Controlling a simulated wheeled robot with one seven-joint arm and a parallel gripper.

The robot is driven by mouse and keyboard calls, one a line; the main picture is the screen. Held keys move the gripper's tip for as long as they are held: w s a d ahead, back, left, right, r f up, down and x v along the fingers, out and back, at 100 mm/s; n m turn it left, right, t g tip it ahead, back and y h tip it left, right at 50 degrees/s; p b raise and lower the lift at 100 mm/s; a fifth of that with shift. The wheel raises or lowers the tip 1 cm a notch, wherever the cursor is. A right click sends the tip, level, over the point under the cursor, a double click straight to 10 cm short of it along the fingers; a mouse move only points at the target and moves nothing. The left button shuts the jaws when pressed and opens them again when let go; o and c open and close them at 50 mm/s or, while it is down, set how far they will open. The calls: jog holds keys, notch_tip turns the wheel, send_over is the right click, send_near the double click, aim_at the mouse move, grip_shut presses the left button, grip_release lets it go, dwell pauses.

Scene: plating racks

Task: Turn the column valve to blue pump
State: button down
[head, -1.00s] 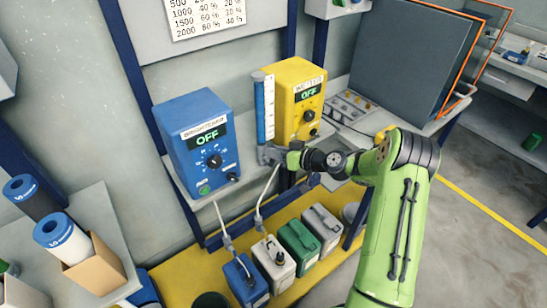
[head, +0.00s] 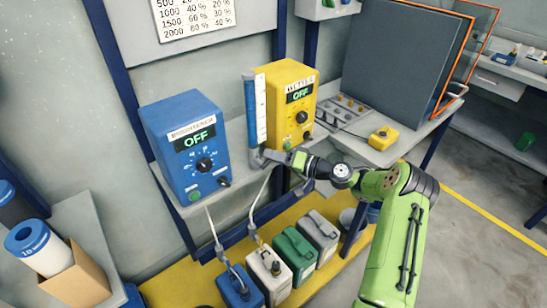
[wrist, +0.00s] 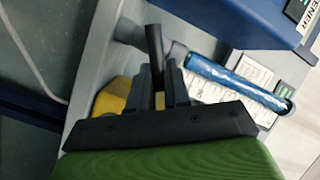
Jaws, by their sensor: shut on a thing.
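The blue pump (head: 187,150) stands at the left of the shelf, its display reading OFF; part of its casing shows in the wrist view (wrist: 235,18). The yellow pump (head: 290,90) stands to its right, also reading OFF. The blue and white column (head: 256,110) rises between them; it also shows in the wrist view (wrist: 235,85). At its foot, my gripper (head: 268,156) is shut on the black handle (wrist: 154,42) of the column valve, beside the grey fitting (wrist: 130,34). My fingers hide part of the handle, so its exact angle is unclear in the head view.
A yellow box (head: 383,138) with a button sits on the bench at right. A grey panel (head: 402,55) stands behind it.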

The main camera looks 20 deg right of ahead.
dwell(0.5)
jog(key=c, duration=1.1)
grip_release()
jog(key=p+v, duration=0.2)
jog(key=v, duration=1.3)
jog(key=shift+s+d, duration=0.25)
jog(key=shift+s, duration=0.05)
